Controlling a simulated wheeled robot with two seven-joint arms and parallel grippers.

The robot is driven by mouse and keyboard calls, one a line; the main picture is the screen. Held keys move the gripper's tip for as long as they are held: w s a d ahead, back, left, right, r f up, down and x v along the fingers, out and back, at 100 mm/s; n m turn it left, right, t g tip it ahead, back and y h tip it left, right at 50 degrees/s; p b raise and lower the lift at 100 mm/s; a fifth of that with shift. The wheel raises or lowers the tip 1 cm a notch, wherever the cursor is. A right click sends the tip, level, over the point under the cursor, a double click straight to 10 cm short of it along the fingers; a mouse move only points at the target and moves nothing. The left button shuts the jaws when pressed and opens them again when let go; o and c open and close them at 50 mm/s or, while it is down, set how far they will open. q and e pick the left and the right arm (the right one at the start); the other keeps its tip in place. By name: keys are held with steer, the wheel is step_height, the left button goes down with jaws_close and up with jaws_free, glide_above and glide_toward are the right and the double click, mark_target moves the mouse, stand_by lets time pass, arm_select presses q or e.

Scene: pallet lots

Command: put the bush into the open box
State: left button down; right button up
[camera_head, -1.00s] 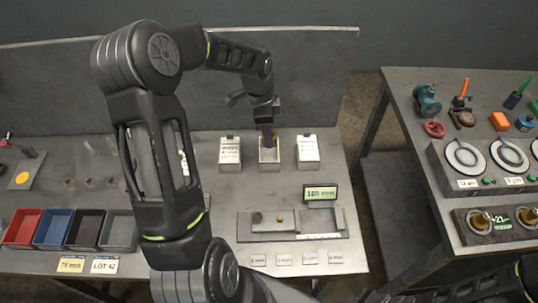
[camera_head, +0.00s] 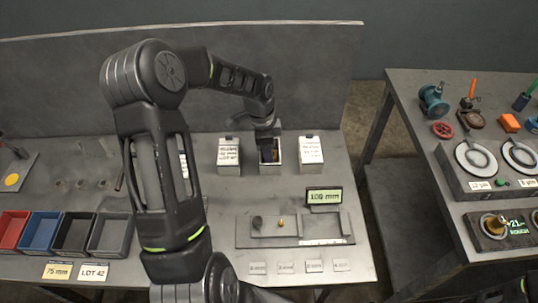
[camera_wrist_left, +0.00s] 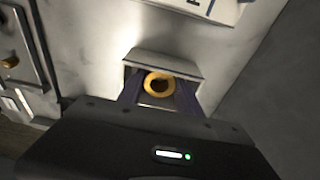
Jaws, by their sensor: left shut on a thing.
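The bush shows as a brass ring (camera_wrist_left: 158,76) between the two fingers in the left wrist view. In the head view it is hidden by the gripper and box. My left gripper (camera_head: 267,148) is shut on it and points down, with its fingertips at the mouth of the open box (camera_head: 271,170). The box's pale rim (camera_wrist_left: 168,62) surrounds the fingers and ring in the left wrist view. I cannot tell whether the bush touches the box floor. My right gripper is not in view.
Lidded boxes stand close on the left (camera_head: 229,168) and right (camera_head: 311,165) of the open box. In front lie a grey fixture (camera_head: 262,240) with a small brass piece (camera_head: 281,222) and a display reading 100 mm (camera_head: 324,195). Coloured bins (camera_head: 40,232) stand at left.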

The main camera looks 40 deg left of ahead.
arm_select(q)
steer(key=shift+r, duration=0.1)
steer(key=c, duration=1.1)
jaws_free()
step_height(320, 180, up, 12)
steer(key=a+p, duration=0.1)
steer(key=p, duration=0.6)
steer(key=shift+s+p, duration=0.35)
steer(key=shift+s, duration=0.1)
